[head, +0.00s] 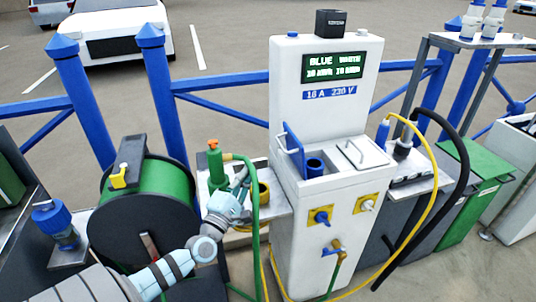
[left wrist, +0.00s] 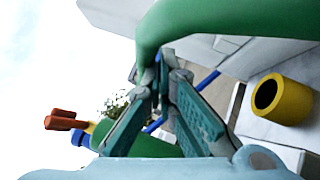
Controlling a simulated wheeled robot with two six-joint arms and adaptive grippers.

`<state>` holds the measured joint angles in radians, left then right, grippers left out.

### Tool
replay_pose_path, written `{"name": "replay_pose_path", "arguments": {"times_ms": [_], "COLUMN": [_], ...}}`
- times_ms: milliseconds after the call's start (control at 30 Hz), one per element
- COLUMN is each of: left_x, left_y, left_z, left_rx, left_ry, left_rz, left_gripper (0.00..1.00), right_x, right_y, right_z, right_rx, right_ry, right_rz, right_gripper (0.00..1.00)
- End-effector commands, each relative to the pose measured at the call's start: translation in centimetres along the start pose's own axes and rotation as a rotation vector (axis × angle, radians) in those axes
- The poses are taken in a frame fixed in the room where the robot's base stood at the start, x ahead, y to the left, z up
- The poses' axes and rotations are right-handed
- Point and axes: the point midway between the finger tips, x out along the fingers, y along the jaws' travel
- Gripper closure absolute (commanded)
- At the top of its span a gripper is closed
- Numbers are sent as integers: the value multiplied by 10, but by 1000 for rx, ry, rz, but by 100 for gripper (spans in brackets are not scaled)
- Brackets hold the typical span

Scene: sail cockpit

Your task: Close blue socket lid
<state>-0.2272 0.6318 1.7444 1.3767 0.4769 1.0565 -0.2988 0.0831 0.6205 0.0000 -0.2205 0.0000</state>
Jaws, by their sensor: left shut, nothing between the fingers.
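My left gripper (head: 243,178) is shut and empty, left of the pedestal and apart from the lid. In the left wrist view its teal fingers (left wrist: 163,62) come together just behind a thick green hose; whether they touch it I cannot tell. I cannot make out the lid in that view. My right gripper is in neither view.
The green hose (head: 254,215) hangs between my left gripper and the pedestal (head: 310,225). A yellow ring (head: 264,192) and an orange-topped green nozzle (head: 216,165) are close by. A hose reel (head: 155,205) stands left. The closed white lid (head: 362,152) is right of the socket.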

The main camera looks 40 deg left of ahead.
Motion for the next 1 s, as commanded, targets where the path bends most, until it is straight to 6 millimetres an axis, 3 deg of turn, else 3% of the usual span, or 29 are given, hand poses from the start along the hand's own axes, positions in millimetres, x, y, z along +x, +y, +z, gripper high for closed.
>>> {"name": "replay_pose_path", "arguments": {"times_ms": [267,400,600,1000], "left_x": [60,77,87,88], "left_y": [-1,1,-1,0], "left_z": [0,18,28,30], "left_rx": [0,-2,2,7], "left_ry": [0,0,-1,-1], "left_rz": [2,-1,-3,-6], "left_gripper": [100,100,100,100], "right_x": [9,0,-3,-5], "right_y": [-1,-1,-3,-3], "right_z": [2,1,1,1], "right_rx": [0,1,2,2], "right_ry": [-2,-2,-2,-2], "right_rz": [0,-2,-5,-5], "right_gripper": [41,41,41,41]}}
